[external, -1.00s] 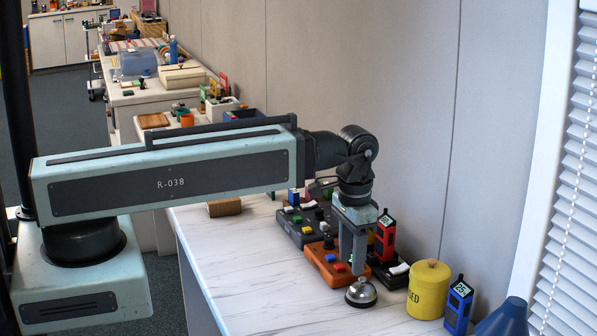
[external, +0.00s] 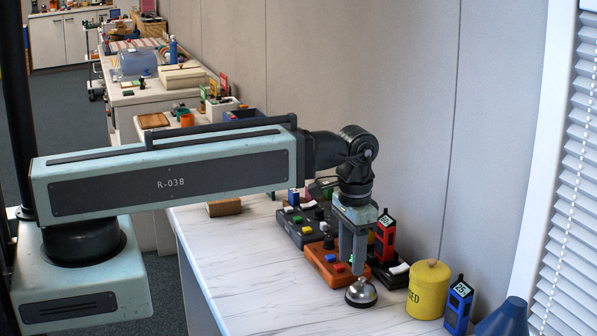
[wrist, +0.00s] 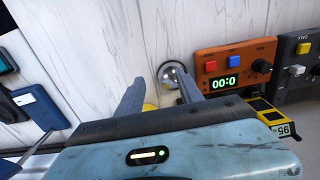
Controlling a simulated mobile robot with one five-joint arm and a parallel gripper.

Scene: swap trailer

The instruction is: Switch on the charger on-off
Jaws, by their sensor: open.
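No label reading charger is legible, so I cannot tell which unit it is. A dark grey panel (external: 294,232) with yellow and green buttons and another white switch lies farther back. In the wrist view the grey panel (wrist: 296,82) shows its yellow button and white switch at the right edge. My gripper (external: 352,264) points down, open and empty, above the silver bell. In the wrist view its two fingers (wrist: 158,77) stand apart on either side.
The silver bell (external: 361,292) sits below my fingers. An orange box (external: 326,264) with red and blue buttons is left of them. A red device (external: 385,238) stands behind. A yellow canister (external: 429,290) and blue device (external: 458,305) stand right. The front left counter (external: 235,265) is clear.

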